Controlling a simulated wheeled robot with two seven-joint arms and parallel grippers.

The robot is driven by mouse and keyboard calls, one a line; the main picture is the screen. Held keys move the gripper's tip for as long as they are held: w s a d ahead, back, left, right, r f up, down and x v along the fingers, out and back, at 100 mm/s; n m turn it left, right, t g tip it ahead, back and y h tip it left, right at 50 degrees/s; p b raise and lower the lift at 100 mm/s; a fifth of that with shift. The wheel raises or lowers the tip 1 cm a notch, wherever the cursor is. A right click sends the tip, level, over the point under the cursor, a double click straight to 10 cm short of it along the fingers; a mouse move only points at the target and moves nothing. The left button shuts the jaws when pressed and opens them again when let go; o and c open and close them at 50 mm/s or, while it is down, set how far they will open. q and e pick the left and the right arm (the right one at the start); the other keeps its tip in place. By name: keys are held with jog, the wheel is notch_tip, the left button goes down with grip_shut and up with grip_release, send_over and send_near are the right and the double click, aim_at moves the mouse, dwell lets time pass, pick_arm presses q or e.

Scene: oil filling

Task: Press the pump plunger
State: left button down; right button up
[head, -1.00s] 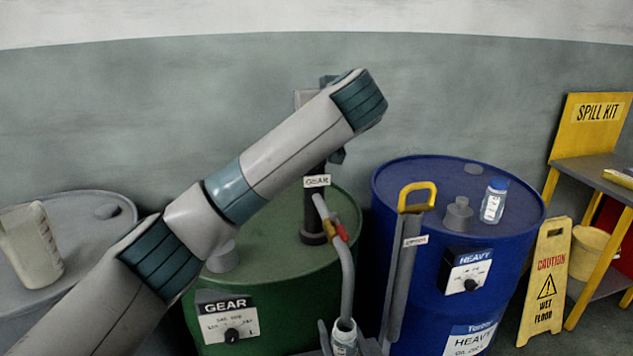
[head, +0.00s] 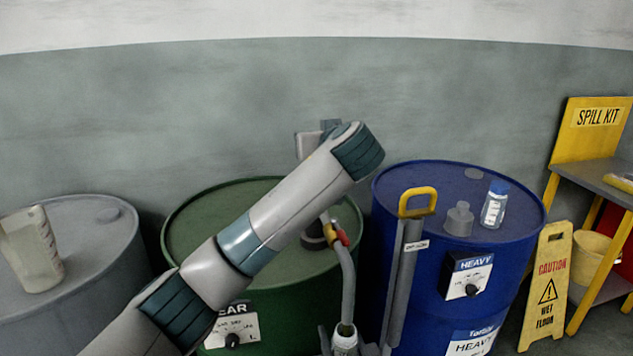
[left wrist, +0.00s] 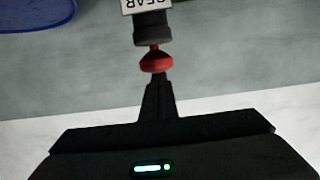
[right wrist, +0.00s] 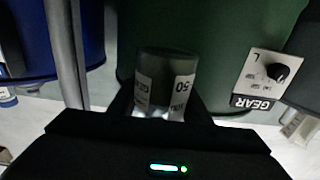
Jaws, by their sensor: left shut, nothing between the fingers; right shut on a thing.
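The pump on the green GEAR drum (head: 190,222) is mostly hidden by my left arm in the head view; its dark base (head: 313,239) and hose (head: 347,285) show. In the left wrist view, the red plunger knob (left wrist: 156,63) tops the dark pump body (left wrist: 153,30). My left gripper (left wrist: 158,86) is shut and empty, its tips at the knob, seemingly touching. The head view hides it behind the arm. My right gripper (right wrist: 163,112) is shut on a small labelled bottle (right wrist: 165,72), also at the bottom of the head view (head: 344,342), under the hose end.
A blue HEAVY drum (head: 390,245) with a clear bottle (head: 494,205) stands right of the green one. A yellow-handled grey pole (head: 405,265) stands between them. A grey drum (head: 95,255) carries a jug (head: 32,250). A caution sign (head: 546,287) and spill-kit shelf (head: 590,175) are at right.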

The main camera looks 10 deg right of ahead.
pick_arm(q)
jog(key=shift+f, duration=0.45)
jog(key=shift+r, duration=0.1)
jog(key=shift+r, duration=0.5)
jog(key=s+r, duration=0.6)
jog(key=s, duration=0.3)
jog(key=shift+s+d, duration=0.15)
jog(key=shift+s, duration=0.2)
jog(key=shift+r, duration=0.1)
pick_arm(e)
jog(key=shift+s, duration=0.15)
dwell(2.3)
